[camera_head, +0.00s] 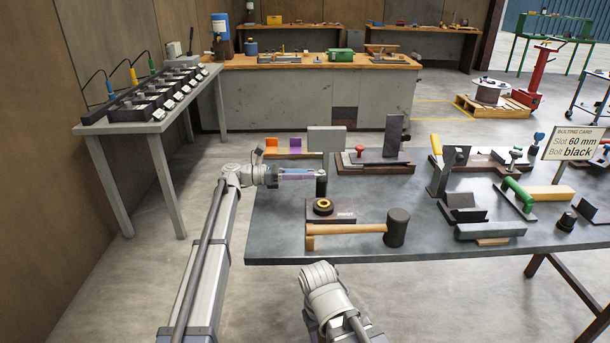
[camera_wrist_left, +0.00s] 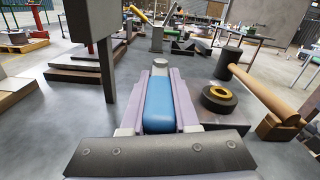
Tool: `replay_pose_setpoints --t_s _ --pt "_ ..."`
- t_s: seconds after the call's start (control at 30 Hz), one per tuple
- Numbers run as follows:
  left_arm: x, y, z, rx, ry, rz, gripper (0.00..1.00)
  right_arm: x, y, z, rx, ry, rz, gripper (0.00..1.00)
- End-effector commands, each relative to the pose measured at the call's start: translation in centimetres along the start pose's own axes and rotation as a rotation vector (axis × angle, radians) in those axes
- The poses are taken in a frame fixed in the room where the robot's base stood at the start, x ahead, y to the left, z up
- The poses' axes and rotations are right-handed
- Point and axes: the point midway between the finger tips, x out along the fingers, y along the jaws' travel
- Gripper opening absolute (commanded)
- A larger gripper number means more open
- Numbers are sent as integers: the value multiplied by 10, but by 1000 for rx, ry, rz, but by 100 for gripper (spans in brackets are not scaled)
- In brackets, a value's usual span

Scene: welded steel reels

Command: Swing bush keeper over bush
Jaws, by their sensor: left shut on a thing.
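The bush is a brass-coloured ring (camera_head: 323,205) in a black round block on a dark base plate (camera_head: 345,215) at the table's left part; the ring also shows in the left wrist view (camera_wrist_left: 218,93), right of the fingers. A dark upright post (camera_head: 321,184) stands just behind the ring. I cannot make out the keeper's arm clearly. My right gripper is out of view.
A wooden-handled mallet (camera_head: 396,227) lies in front of the bush base. Behind stand a grey plate (camera_head: 326,139) and a fixture with a red knob (camera_head: 360,150). Several clamps and blocks crowd the table's right. The table's near left corner is clear.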

Motion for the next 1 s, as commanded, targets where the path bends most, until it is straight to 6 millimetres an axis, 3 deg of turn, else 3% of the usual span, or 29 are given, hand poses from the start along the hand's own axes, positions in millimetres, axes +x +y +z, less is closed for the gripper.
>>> replay_pose_setpoints --t_s 0.57,1.0 --pt "0 -4 -1 0 -6 32 0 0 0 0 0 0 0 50" --pt "4 -25 -5 0 -69 346 0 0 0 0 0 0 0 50"
